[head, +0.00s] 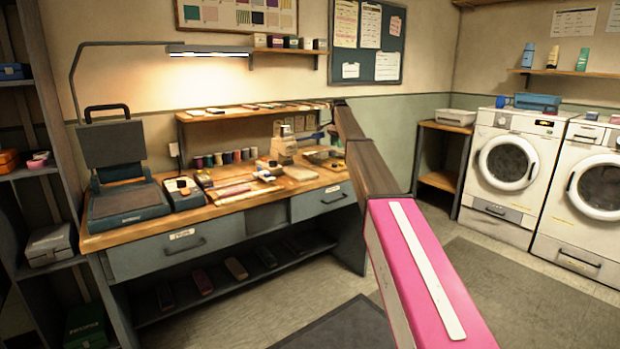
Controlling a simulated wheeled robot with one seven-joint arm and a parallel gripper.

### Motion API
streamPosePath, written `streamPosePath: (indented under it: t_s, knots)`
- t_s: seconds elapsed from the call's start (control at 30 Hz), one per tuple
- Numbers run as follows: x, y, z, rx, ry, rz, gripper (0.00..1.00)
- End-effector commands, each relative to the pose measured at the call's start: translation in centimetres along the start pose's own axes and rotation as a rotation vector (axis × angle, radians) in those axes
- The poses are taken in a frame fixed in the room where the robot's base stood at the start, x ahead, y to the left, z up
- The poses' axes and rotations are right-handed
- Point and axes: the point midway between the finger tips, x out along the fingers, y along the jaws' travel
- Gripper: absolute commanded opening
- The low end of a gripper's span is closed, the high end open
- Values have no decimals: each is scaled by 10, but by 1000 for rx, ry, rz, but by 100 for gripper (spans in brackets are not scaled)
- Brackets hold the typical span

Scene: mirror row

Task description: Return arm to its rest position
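My arm reaches from the bottom right of the head view up toward the workbench (255,207). Its near link is pink with a white strip, and the links beyond it are dark brown. The arm's far part is over the right end of the bench.
A heat press (124,180) stands at the bench's left end. Spools (222,158), small tools and a beige machine (284,148) crowd the bench. Shelving (40,173) is at far left. Two white washers (507,165) stand at right. The floor between is clear, with dark mats (335,328).

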Motion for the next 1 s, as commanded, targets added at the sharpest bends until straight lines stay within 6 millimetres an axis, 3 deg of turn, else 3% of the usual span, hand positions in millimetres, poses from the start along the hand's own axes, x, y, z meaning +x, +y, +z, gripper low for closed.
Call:
streamPosePath:
  t_s: [0.27,0.57,0.8,1.0]
  knots:
    - [45,35,20,-58,-1,1,38]
    - [125,101,58,-172,-1,1,38]
    - [224,206,120,-343,-2,2,38]
    - [294,300,180,-498,-1,1,38]
